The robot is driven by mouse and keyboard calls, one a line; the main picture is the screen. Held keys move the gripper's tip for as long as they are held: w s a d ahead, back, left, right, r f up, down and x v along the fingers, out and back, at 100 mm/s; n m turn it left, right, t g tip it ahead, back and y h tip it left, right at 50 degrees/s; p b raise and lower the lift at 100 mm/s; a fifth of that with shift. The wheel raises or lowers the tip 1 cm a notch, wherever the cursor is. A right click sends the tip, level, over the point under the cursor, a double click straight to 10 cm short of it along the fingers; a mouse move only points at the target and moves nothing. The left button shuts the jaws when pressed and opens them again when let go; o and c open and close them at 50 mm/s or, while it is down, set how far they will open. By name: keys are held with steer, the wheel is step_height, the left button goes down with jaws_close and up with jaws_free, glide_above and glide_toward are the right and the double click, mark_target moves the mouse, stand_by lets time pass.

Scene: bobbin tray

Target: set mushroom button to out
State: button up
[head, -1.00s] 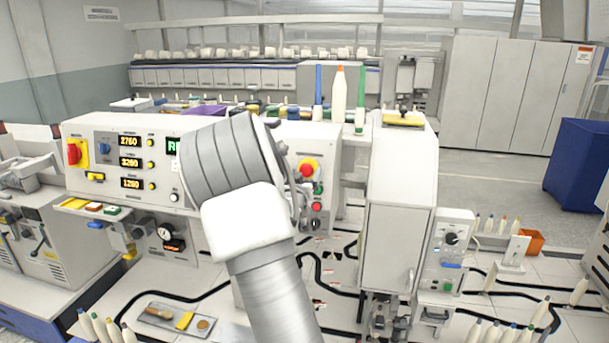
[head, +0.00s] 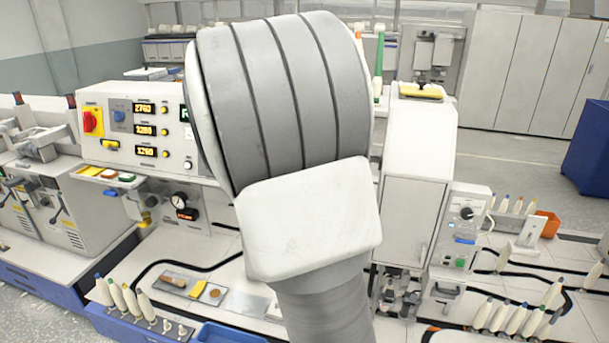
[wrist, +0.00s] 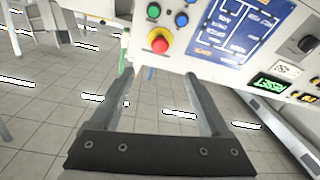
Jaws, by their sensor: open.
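The mushroom button (wrist: 158,40), a red cap on a yellow base, is on the pale panel at the top of the wrist view. In the head view my arm hides it. My gripper (wrist: 158,75) is open in the wrist view, with nothing between its two fingers. The fingers point toward the panel, and the button appears just beyond their tips, roughly centred between them. I see no contact with the button. Whether the button is in or out is not clear.
Blue buttons (wrist: 181,20) and a green button (wrist: 153,10) sit close to the mushroom button. A blue diagram (wrist: 235,25) is beside them. In the head view a red knob on a yellow plate (head: 91,121) is at the machine's left. A white cabinet (head: 415,215) stands right of my arm.

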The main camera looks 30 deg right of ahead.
steer(key=shift+v, duration=1.25)
steer(key=s+a+n+y, duration=0.35)
steer(key=a+y, duration=0.85)
steer(key=a, duration=0.5)
steer(key=s+a+n+g, duration=0.2)
steer(key=s+g, duration=0.1)
steer(key=s, duration=0.6)
steer(key=s+a+f+n+g+y, duration=0.1)
steer(key=s+a+g, duration=0.2)
steer(key=s, duration=0.6)
steer(key=shift+s+a+f+n+g, duration=0.25)
steer(key=shift+s+a+n+g, duration=0.05)
steer(key=shift+s+a+n, duration=0.1)
